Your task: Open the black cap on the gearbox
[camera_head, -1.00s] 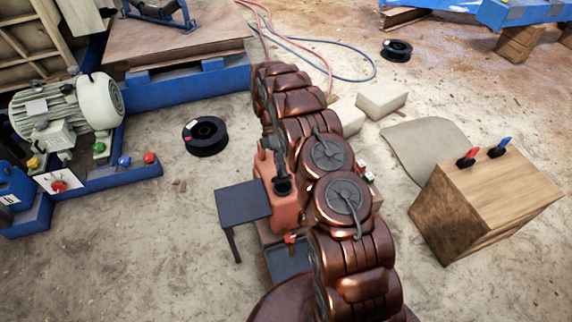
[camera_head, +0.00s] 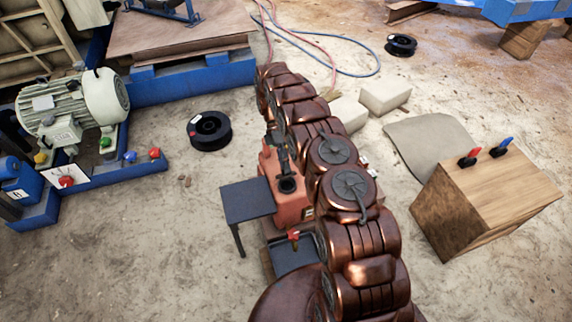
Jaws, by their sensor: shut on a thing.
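The orange-red gearbox (camera_head: 290,207) stands in the middle of the head view, left of my copper-coloured arm and partly hidden by it. A round black fitting with a dark centre, the black cap (camera_head: 288,186), is on its top. My dark gripper (camera_head: 284,165) reaches down just behind and above this fitting, at its far edge. The fingers are small in the picture and look closed on the black cap. The exact contact is too small to make out.
A dark small table (camera_head: 247,201) stands left of the gearbox. A dark tray (camera_head: 292,258) with a red-handled valve (camera_head: 293,236) is in front. A wooden box (camera_head: 487,205) with red and blue switches is right. A black spool (camera_head: 209,131) lies left; bare floor surrounds it.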

